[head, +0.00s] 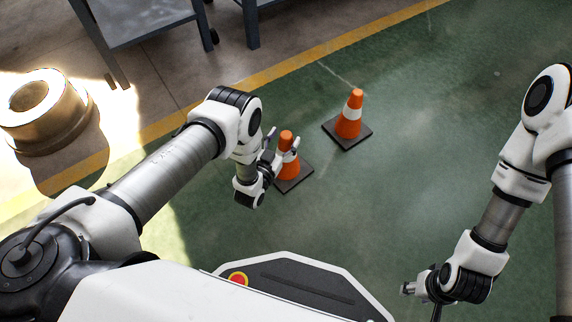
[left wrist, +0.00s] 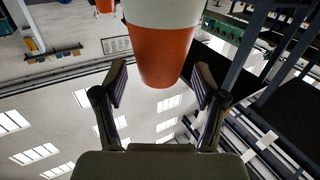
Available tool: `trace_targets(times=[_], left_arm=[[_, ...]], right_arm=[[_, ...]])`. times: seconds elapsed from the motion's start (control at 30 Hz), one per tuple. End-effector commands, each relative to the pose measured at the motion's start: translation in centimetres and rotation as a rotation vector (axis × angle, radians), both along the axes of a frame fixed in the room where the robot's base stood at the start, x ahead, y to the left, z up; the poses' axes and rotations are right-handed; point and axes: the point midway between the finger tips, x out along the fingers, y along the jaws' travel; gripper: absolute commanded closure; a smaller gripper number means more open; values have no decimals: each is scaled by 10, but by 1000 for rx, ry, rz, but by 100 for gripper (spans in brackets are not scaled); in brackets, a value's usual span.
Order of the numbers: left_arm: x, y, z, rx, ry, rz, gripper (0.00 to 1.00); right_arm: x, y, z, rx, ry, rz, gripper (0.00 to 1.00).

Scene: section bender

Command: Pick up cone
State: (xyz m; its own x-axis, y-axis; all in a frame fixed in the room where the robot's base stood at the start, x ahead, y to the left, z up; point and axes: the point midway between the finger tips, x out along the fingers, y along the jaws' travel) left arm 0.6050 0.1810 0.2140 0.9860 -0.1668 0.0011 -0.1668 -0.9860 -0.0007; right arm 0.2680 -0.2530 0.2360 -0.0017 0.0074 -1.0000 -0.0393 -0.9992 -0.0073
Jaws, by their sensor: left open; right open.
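Two orange cones with white bands and dark square bases stand upright on the green floor. The nearer cone (head: 286,165) is partly hidden by my left gripper (head: 283,143), whose fingers are spread on either side of its upper part. In the left wrist view the cone (left wrist: 162,55) appears upside down, its orange top reaching between the open fingers (left wrist: 160,85), with gaps on both sides. The farther cone (head: 349,118) stands to the upper right, clear of both grippers. My right gripper (head: 421,300) is open and empty at the lower right, away from both cones.
A yellow floor line (head: 300,65) separates the green floor from brown concrete. A grey metal table (head: 145,22) stands at the upper left, and a large ring-shaped coil (head: 45,115) lies at the left. The green floor right of the cones is clear.

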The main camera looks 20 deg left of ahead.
Motion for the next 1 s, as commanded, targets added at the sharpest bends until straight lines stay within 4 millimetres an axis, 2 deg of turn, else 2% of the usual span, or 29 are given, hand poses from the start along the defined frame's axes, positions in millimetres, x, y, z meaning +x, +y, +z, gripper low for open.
trace_targets(times=[0.03,0.1,0.3,0.37,0.5,0.53,1.0], left_arm=[[8,-2,-3,0,-3,-1,29],[14,-3,-1,0,-1,-1,29],[15,-3,1,-1,1,0,29],[15,-3,1,-1,2,0,47],[14,-2,0,-1,2,0,96],[14,-2,0,-1,2,0,100],[15,-2,8,-1,1,0,100]], right_arm=[[0,0,-8,0,0,0,54],[0,0,-9,0,0,0,54],[0,0,-7,0,-1,0,54],[0,0,-7,0,-1,0,54],[0,0,-7,0,-1,0,54],[0,0,-7,0,-1,0,54],[0,0,-1,0,-1,0,54]])
